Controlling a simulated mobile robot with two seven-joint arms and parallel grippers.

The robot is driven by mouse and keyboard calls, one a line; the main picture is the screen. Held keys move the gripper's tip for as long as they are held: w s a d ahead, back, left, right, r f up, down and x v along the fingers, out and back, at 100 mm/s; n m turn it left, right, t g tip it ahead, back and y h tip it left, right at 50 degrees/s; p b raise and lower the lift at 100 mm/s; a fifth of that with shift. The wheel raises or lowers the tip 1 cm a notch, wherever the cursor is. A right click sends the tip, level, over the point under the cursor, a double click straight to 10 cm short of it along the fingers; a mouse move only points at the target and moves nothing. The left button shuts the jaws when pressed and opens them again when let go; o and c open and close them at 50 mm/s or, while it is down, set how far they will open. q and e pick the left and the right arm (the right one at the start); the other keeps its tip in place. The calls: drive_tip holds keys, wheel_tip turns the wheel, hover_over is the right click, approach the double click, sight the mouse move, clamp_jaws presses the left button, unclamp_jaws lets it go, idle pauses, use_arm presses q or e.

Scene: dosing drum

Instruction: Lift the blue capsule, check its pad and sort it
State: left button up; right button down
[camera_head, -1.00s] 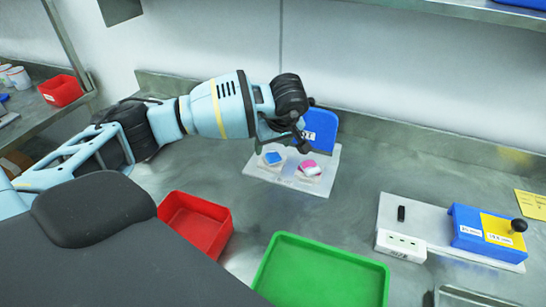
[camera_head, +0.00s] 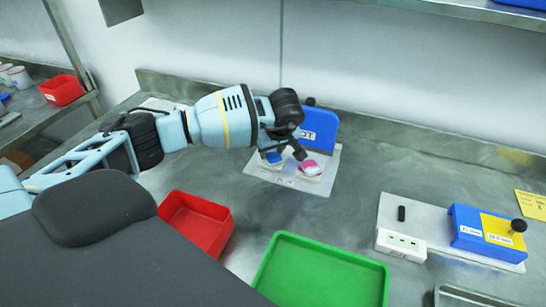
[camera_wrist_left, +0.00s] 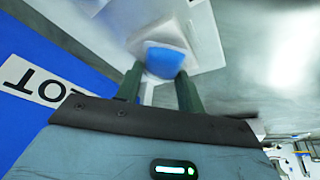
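The blue capsule (camera_head: 273,157) sits on a small pale holder on the white plate (camera_head: 318,188), left of a pink and white capsule (camera_head: 310,168). My left gripper (camera_head: 285,151) is low over the plate, close to the blue capsule. In the left wrist view, the two dark green fingers (camera_wrist_left: 158,85) stand apart, with the blue capsule (camera_wrist_left: 164,60) in line with the gap near their tips. Contact cannot be told. The capsule's underside and pad are hidden. My right gripper is not in view.
A blue stand (camera_head: 322,128) with a lettered label is right behind the plate. A red tray (camera_head: 222,238) and a green tray (camera_head: 335,265) lie nearer. A blue and yellow device (camera_head: 487,237) stands on a pale board at right. Bare bench lies between plate and board.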

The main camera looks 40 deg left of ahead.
sight(272, 155)
use_arm(q)
drive_tip(key=c, duration=0.4)
drive_tip(key=shift+r, duration=0.9)
drive_tip(key=shift+v, duration=1.05)
drive_tip(key=s+d+r, duration=0.1)
drive_tip(key=s+d, duration=0.6)
drive_tip(key=s, duration=0.6)
drive_tip(key=shift+s+d, duration=0.15)
drive_tip(key=shift+s, duration=0.1)
drive_tip(key=shift+r, duration=0.25)
